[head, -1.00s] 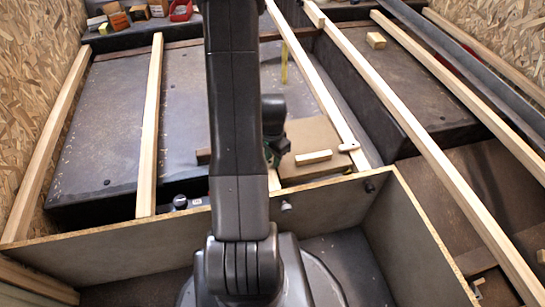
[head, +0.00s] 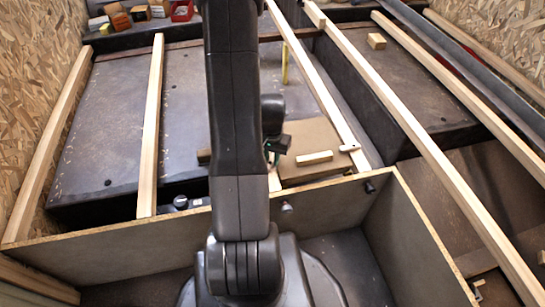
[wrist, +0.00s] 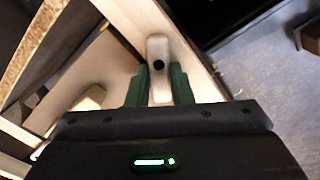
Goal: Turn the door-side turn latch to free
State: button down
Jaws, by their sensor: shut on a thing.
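In the wrist view, my gripper (wrist: 160,70) has its two green fingers closed on the sides of a pale turn latch (wrist: 158,46) with a dark round pivot. The latch lies at a slant across a pale wooden batten (wrist: 128,18). In the head view, my arm hides this latch and the fingertips; only a green and black part of my gripper (head: 278,144) shows. Another pale latch (head: 349,147) sits on the batten at the right of a brown panel (head: 308,136). The panel carries a wooden block handle (head: 315,157), also in the wrist view (wrist: 90,97).
A low board wall (head: 150,245) stands between my base and the panel, with dark knobs near its top edge. Long battens (head: 440,165) run over the dark wheel arches (head: 110,120). Small boxes and a red bin (head: 181,10) stand at the back left.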

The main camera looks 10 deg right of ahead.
jog(key=n, duration=0.6)
jog(key=shift+w+a+n, duration=0.1)
jog(key=shift+a+n, duration=0.2)
jog(key=shift+a, duration=0.1)
dwell(0.3)
jog(key=c, duration=1.3)
grip_release()
notch_tip(320, 180, up, 14)
jog(key=p, duration=0.4)
jog(key=shift+f+p, duration=0.1)
jog(key=shift+p, duration=0.25)
jog(key=shift+f, duration=0.1)
